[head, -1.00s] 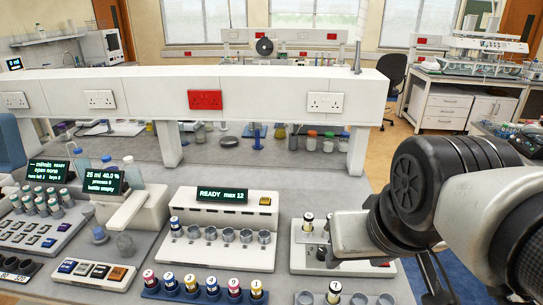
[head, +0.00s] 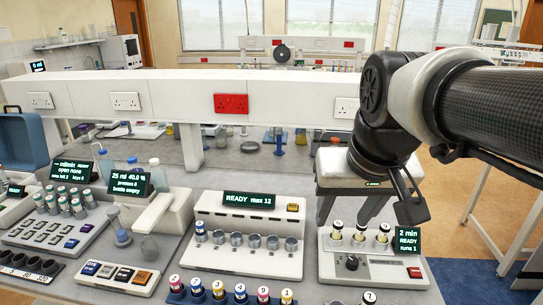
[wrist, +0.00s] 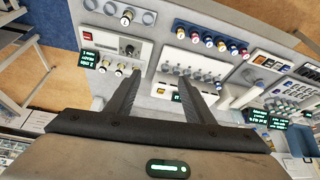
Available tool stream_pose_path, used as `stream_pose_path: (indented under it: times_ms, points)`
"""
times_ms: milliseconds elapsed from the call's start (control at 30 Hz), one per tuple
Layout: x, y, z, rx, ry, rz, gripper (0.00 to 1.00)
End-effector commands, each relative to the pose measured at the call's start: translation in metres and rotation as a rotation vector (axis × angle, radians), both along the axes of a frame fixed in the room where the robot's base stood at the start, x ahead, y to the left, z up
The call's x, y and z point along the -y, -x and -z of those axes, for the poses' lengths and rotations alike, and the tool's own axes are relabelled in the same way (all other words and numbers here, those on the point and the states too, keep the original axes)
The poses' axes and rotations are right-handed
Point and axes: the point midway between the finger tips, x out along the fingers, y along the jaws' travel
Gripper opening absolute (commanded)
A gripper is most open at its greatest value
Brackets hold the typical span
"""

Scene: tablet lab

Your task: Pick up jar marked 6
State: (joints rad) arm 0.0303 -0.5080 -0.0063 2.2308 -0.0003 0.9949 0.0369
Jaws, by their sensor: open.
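Three jars with black-and-cream lids stand in a row on a white device with a "2 min READY" display: left jar (head: 337,228), middle jar (head: 360,231), right jar (head: 383,233). Their numbers are too small to read surely, so I cannot tell which is marked 6. They also show in the wrist view, one near a fingertip in the picture (wrist: 137,68). My gripper (head: 350,212) is above and behind this row, fingers pointing down. In the wrist view its two fingers (wrist: 160,76) are wide apart, with nothing held between them.
Another dark-lidded jar (head: 369,297) stands in front of the device. A white "READY max 12" unit (head: 248,255) stands to the left. A white raised shelf with sockets (head: 190,95) runs behind.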

Motion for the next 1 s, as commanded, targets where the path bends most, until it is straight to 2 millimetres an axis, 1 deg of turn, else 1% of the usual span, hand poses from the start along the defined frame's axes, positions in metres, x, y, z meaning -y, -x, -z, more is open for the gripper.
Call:
stream_pose_path:
  times_ms: [33,67,167,200,267,333,367,400,467,500,600,700,800,900,1000]
  points:
    - [0.004,-0.017,0.005,-0.018,-0.004,0.017,0.48]
    - [0.007,-0.026,0.005,-0.029,-0.007,0.027,0.48]
    - [0.016,-0.062,0.007,-0.064,-0.016,0.064,0.48]
    - [0.021,-0.078,0.010,-0.080,-0.020,0.082,0.48]
    - [0.029,-0.103,0.016,-0.105,-0.025,0.108,0.48]
    - [0.038,-0.132,0.025,-0.132,-0.031,0.139,0.48]
    - [0.043,-0.144,0.030,-0.146,-0.033,0.152,0.48]
    - [0.049,-0.160,0.038,-0.162,-0.036,0.169,0.48]
    - [0.058,-0.184,0.051,-0.186,-0.040,0.196,0.48]
    - [0.065,-0.199,0.061,-0.201,-0.042,0.213,0.48]
    - [0.080,-0.232,0.088,-0.237,-0.048,0.252,0.48]
    - [0.093,-0.257,0.113,-0.267,-0.051,0.283,0.48]
    - [0.102,-0.273,0.131,-0.287,-0.053,0.308,0.48]
    - [0.107,-0.281,0.140,-0.296,-0.054,0.320,0.48]
    - [0.109,-0.284,0.149,-0.301,-0.054,0.324,0.48]
